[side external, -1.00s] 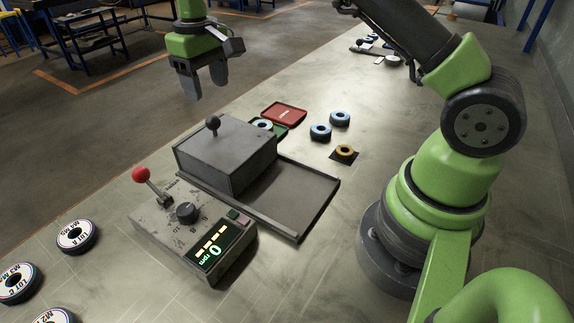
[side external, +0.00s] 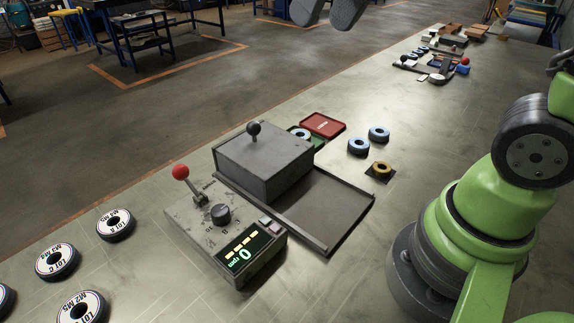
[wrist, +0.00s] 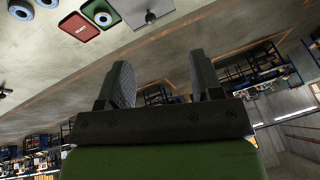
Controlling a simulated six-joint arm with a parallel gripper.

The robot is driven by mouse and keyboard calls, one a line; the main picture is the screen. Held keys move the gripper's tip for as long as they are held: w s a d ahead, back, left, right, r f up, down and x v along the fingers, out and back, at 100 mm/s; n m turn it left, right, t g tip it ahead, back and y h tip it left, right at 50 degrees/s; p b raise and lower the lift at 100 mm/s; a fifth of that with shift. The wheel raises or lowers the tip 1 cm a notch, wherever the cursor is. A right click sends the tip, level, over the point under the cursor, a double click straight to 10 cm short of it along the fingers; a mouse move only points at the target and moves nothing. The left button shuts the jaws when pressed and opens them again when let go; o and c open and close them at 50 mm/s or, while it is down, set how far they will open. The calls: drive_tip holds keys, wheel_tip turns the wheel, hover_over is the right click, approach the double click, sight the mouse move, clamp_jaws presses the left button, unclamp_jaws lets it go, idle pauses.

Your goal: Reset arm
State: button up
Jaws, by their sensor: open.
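My gripper (wrist: 161,82) is open and empty in the wrist view, its two dark fingers apart with the floor and workshop behind. In the side external view only the fingertips of my gripper (side external: 328,12) show at the top edge, high above the table. A grey box (side external: 262,165) with a black ball knob stands on the table beside a flat tray (side external: 345,200). A control box (side external: 190,222) with a red-tipped lever, a dial and a display reading 0 stands in front of it.
Two bluish discs (side external: 359,146) and an ochre disc (side external: 380,168) lie behind the tray. A red tray (side external: 323,125) lies beside a green tray (side external: 317,142), which holds a disc (side external: 302,134). Several labelled discs (side external: 116,224) lie at front left.

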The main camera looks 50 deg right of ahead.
drive_tip(key=s+f+m+t, duration=0.1)
drive_tip(key=s+t, duration=0.1)
drive_tip(key=s, duration=0.8)
drive_tip(key=shift+a+f+m+t+y, duration=0.3)
drive_tip(key=shift+a+f, duration=0.05)
drive_tip(key=shift+s, duration=0.1)
